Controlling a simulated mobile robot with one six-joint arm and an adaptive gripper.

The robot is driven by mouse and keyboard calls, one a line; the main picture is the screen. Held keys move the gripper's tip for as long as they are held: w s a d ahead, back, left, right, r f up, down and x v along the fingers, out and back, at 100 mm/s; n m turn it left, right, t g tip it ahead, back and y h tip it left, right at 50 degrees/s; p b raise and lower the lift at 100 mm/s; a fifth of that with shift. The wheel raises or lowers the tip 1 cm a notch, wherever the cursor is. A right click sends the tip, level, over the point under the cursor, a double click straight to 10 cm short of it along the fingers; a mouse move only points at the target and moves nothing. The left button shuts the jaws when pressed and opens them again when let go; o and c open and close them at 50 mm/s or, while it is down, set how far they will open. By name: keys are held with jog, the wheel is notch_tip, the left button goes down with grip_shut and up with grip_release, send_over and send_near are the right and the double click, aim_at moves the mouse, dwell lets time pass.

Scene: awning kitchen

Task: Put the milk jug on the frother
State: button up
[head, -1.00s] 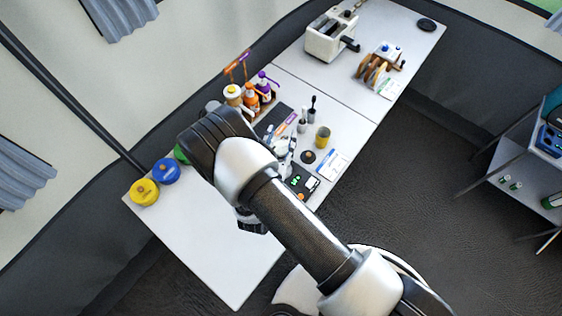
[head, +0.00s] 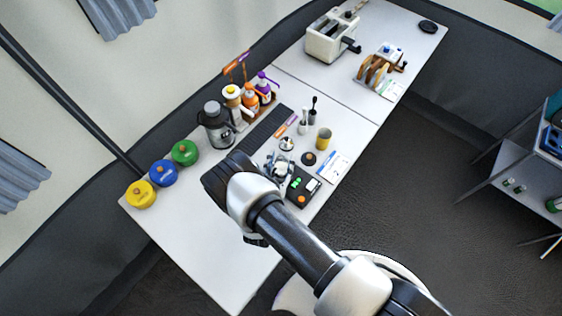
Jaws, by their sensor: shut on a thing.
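My gripper (head: 277,167) is over the middle of the near table, partly hidden by my wrist. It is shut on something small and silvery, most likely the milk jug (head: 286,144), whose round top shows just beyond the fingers. Whether it touches the table I cannot tell. A grey and black upright machine (head: 217,124) stands left of my gripper at the back of the table and may be the frother. A flat black device (head: 301,187) with green lights and an orange knob lies just right of the gripper.
Bottles (head: 250,97) stand behind a dark mat (head: 264,128). A yellow cup (head: 323,138) and a dark round item (head: 308,158) are to the right. The table's front left is clear.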

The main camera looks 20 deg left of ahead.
jog(key=shift+f+b, duration=0.2)
jog(key=shift+b, duration=0.1)
jog(key=o, duration=1.2)
jog(key=shift+r, duration=0.2)
jog(key=shift+r+p, duration=0.2)
jog(key=shift+p, duration=0.25)
jog(key=s, duration=1.2)
jog(key=shift+f, duration=0.15)
